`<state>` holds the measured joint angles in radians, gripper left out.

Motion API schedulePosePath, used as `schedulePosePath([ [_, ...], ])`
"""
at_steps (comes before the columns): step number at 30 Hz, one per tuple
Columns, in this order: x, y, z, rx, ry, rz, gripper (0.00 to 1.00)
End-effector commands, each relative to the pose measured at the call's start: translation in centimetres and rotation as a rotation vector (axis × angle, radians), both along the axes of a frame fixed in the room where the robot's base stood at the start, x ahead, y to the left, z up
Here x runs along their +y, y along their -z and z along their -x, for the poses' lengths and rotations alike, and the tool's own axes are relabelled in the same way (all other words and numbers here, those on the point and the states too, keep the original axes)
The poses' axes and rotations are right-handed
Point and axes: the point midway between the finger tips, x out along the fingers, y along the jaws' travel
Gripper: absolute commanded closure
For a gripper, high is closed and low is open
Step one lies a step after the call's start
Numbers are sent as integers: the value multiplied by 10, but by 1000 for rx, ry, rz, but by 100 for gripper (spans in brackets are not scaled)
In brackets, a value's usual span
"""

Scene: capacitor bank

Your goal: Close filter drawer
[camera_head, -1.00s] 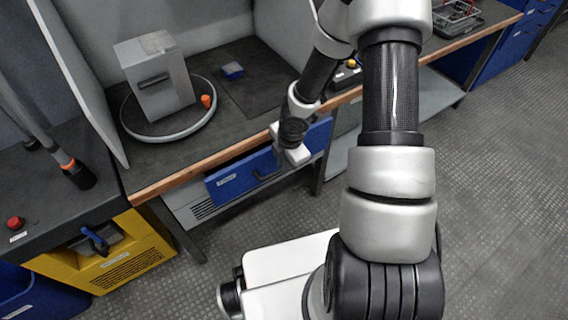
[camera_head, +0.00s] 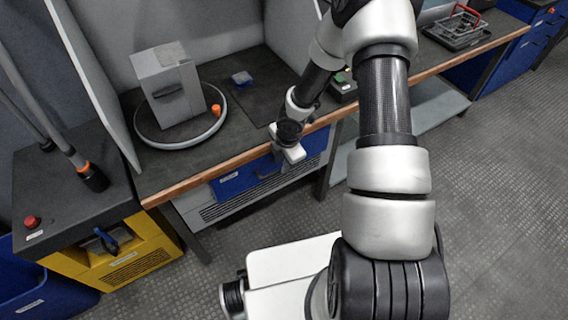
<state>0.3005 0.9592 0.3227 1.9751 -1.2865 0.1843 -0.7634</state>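The filter drawer has a blue front (camera_head: 232,184) with a white label and a dark handle. It sits under the wooden front edge of the workbench, above a grey vented panel (camera_head: 232,206). My gripper (camera_head: 291,156) is at the right part of the drawer front, just below the bench edge. It hides part of the front, and I cannot tell whether it touches it. The fingers are too small and seen from above, so their opening does not show. How far the drawer stands out is hard to judge.
A grey box (camera_head: 168,88) stands on a round turntable (camera_head: 182,143) with an orange knob. A yellow unit (camera_head: 118,262) stands at left. Open floor lies in front.

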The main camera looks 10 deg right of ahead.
Motion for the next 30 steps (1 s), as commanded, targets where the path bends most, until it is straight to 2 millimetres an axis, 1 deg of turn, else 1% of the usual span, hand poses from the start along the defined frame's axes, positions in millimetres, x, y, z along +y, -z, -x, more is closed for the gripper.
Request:
schedulePosePath([
  [9,-1,0,2,4,1,1,71],
  [11,-1,-4,2,4,1,1,71],
  [14,-2,-16,4,4,4,1,71],
  [17,-3,-36,7,2,3,2,71],
  [27,-9,-119,23,2,3,2,71],
  [30,-10,-139,26,2,3,2,71],
])
